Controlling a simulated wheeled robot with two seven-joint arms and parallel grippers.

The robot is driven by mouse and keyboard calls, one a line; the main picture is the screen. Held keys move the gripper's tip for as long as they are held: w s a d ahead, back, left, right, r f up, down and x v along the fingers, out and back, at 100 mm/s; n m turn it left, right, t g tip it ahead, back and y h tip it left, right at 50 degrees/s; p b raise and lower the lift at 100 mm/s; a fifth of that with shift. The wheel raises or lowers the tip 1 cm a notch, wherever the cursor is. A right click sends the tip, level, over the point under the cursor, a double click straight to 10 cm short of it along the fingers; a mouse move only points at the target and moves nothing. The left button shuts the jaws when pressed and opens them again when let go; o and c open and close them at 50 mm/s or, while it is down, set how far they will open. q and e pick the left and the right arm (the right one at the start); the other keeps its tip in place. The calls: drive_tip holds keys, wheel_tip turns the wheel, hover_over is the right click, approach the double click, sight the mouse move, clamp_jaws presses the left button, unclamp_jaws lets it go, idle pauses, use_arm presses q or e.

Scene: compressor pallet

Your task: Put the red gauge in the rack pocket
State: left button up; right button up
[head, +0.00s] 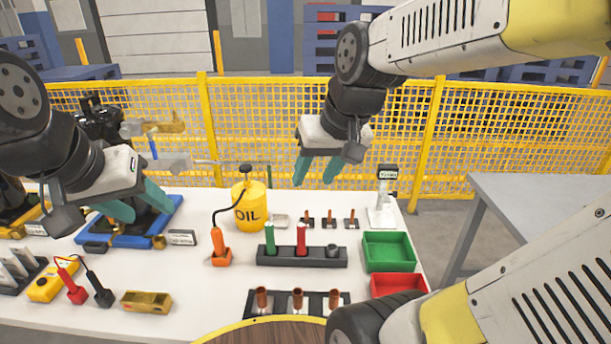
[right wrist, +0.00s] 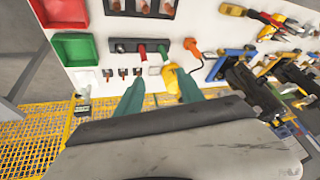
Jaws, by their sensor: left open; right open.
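A red cylindrical piece (head: 301,240), which looks like the red gauge, stands upright in the dark rack (head: 318,261). A green cylinder (head: 270,238) stands left of it, and a short dark round piece or socket (head: 332,250) is to its right. In the right wrist view the red piece (right wrist: 142,51) and the rack (right wrist: 126,45) lie beyond the fingertips. My right gripper (head: 313,178) is open and empty, raised above and behind the rack, apart from it. My left gripper (head: 150,212) is open over the blue tray at left, with no object visible between its fingers.
A yellow oil can (head: 251,208) stands behind the rack. Green (head: 389,251) and red (head: 398,284) bins are to its right. A dark holder with copper pieces (head: 272,304) lies in front. A digital stand (head: 382,210) is at back right. Yellow mesh fencing (head: 270,150) runs behind the table.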

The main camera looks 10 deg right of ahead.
drive_tip(key=shift+t, duration=0.6)
drive_tip(key=s, duration=0.4)
drive_tip(key=shift+s+a+r, duration=0.25)
drive_tip(key=shift+s+r, duration=0.1)
drive_tip(key=shift+r, duration=0.05)
